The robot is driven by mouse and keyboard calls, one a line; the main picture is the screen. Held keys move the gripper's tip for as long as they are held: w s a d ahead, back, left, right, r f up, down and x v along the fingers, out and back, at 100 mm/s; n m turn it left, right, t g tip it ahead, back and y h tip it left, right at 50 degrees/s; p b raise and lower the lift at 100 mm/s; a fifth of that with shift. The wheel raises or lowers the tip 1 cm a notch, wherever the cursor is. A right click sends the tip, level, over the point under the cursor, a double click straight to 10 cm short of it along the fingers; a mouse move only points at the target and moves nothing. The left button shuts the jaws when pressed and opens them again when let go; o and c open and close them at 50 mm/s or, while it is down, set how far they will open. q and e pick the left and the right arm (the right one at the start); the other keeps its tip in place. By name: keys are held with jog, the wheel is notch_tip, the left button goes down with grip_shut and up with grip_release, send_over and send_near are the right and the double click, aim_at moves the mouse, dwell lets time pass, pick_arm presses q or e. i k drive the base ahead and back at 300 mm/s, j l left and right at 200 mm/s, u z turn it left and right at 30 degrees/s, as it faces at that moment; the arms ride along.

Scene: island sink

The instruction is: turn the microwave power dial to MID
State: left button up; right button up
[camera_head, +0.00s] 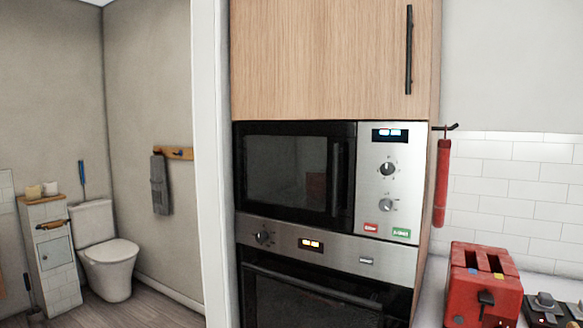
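The microwave (290,170) is built into a wooden cabinet in the middle of the head view, with its dark door closed. Its silver control panel is on the right, with a lit display (390,134) at the top. An upper dial (388,168) and a lower dial (387,205) sit below the display. The markings around both dials are too small to read, so I cannot tell which is the power dial or its setting. A red button (371,227) and a green button (401,232) are at the panel's bottom. Neither of my grippers is in view.
An oven (320,295) with its own knob and display is below the microwave. A red toaster (482,287) stands on the counter at right. The space before the panel looks clear.

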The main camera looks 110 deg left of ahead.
aim_at(385, 205)
jog(key=u, duration=3.45)
jog(key=i+l+u, duration=0.1)
jog(key=l+u, duration=0.2)
jog(key=l, duration=0.1)
